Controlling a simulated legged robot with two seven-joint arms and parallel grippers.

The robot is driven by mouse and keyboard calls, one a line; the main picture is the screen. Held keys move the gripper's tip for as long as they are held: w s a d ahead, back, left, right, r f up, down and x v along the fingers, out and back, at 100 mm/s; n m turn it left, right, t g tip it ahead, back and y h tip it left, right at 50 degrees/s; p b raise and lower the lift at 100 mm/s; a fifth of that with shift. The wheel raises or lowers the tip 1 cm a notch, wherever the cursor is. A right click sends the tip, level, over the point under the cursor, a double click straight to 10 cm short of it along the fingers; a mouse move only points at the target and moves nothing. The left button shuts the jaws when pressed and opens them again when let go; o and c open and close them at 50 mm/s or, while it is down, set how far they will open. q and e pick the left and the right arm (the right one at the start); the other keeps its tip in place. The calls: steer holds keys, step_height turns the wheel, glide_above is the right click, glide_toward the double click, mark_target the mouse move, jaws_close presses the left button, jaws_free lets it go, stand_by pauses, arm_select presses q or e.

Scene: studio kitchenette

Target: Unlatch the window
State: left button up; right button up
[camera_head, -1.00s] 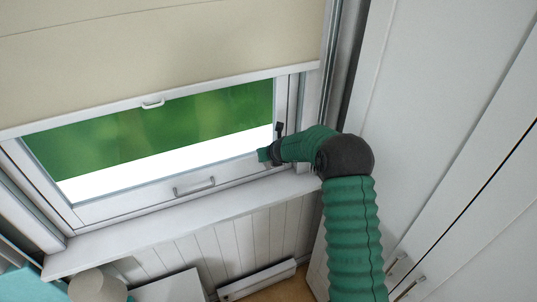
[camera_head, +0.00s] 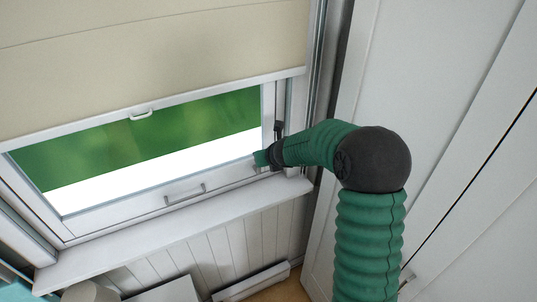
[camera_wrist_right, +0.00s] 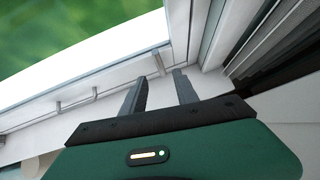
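The window (camera_head: 150,150) has a white frame and a grey bar handle (camera_head: 185,194) on its bottom rail. A small black fitting (camera_head: 278,128) sits on the right side of the frame; I cannot tell if it is the latch. My right gripper (camera_head: 258,159) is at the window's lower right corner, below that fitting. In the wrist view its two dark fingers (camera_wrist_right: 160,88) are apart with nothing between the tips. A small metal peg (camera_wrist_right: 158,62) on the bottom frame is just beyond them, apart from them. My left gripper is not in view.
A cream blind (camera_head: 150,55) with a white pull covers the window's upper part. The white sill (camera_head: 170,235) runs below the window, largely clear. White cabinet doors (camera_head: 450,130) stand close on the right, beside my arm.

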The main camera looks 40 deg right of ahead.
steer(key=p+v, duration=0.1)
steer(key=v, duration=0.3)
steer(key=shift+s, duration=0.1)
steer(key=s+a+f+n+g+y+b, duration=0.1)
steer(key=s+a+f+n+y+b, duration=0.2)
steer(key=a+f+n, duration=0.5)
steer(key=s+a+f+n+g+y+b, duration=0.1)
steer(key=s+a+f+n+b, duration=0.4)
steer(key=a+n, duration=0.75)
steer(key=s+a+f+n+g+b, duration=0.1)
steer(key=s+f+n+g+b, duration=0.1)
steer(key=s+n, duration=0.4)
steer(key=s+a+f+n+g+b, duration=0.1)
steer(key=s+f+n, duration=0.4)
steer(key=n, duration=0.9)
steer(key=shift+s+a+g+h+b, duration=0.4)
steer(key=shift+s+a+b, duration=0.15)
steer(key=shift+a+b, duration=0.2)
